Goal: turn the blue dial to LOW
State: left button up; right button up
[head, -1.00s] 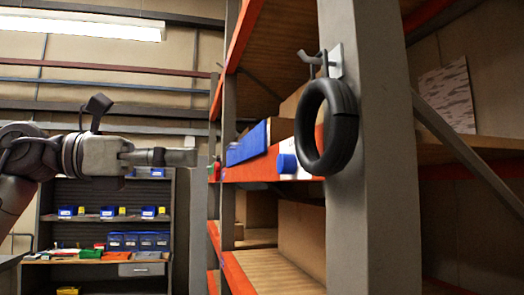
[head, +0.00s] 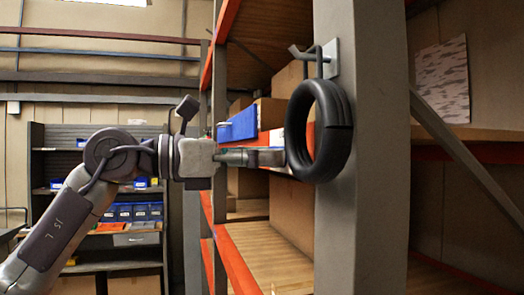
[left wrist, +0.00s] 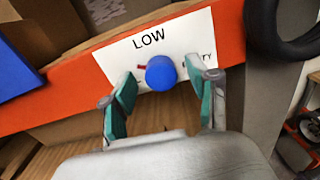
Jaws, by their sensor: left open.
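The blue dial (left wrist: 160,73) sits on a white label plate (left wrist: 190,32) on the orange shelf beam (left wrist: 85,75) in the left wrist view. The word LOW is printed above the dial. Another word to the right is partly hidden. A small red mark shows at the dial's left side. My left gripper (left wrist: 165,95) is open, with one green-padded finger on each side of the dial, and I cannot tell whether they touch it. In the head view my left gripper (head: 268,157) reaches to the beam, and the dial is largely hidden there. My right gripper is not in view.
A black rubber ring (head: 320,130) hangs from a hook on the grey post (head: 365,200), just right of the gripper. Cardboard boxes stand on the shelves.

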pick_arm(q)
jog(key=shift+c, duration=0.2)
grip_shut()
jog(key=shift+m, duration=0.3)
jog(key=m+b, duration=0.2)
jog(key=m, duration=0.8)
jog(key=shift+s+m, duration=0.1)
jog(key=shift+m, duration=0.6)
